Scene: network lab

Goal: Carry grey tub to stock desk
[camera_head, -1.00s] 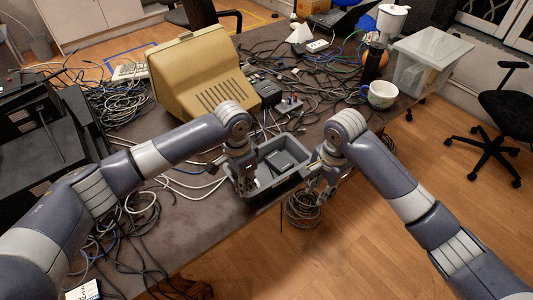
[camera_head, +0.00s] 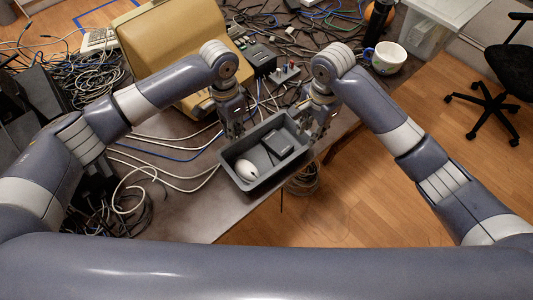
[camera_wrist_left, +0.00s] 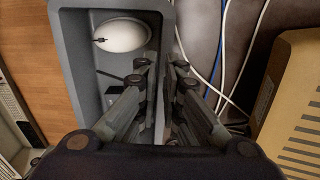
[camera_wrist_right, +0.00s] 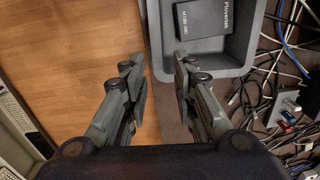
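The grey tub (camera_head: 232,171) is an open box on the table near its front edge. A white oval mouse (camera_head: 246,169) and a dark box (camera_head: 279,142) lie inside it. My left gripper (camera_head: 232,128) is at the tub's left end. In the left wrist view its fingers (camera_wrist_left: 160,75) stand close together on either side of the tub wall and appear shut on it. My right gripper (camera_head: 314,122) is at the right end. In the right wrist view its fingers (camera_wrist_right: 158,75) are spread apart, with the tub's wall around the gap.
A beige monitor (camera_head: 170,45) stands behind the tub. Cables (camera_head: 160,170) spread over the table to the left. A socket block (camera_head: 286,72) and a mug (camera_head: 385,57) are behind and right. Wooden floor (camera_head: 400,200) and an office chair (camera_head: 490,80) are beyond the table edge.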

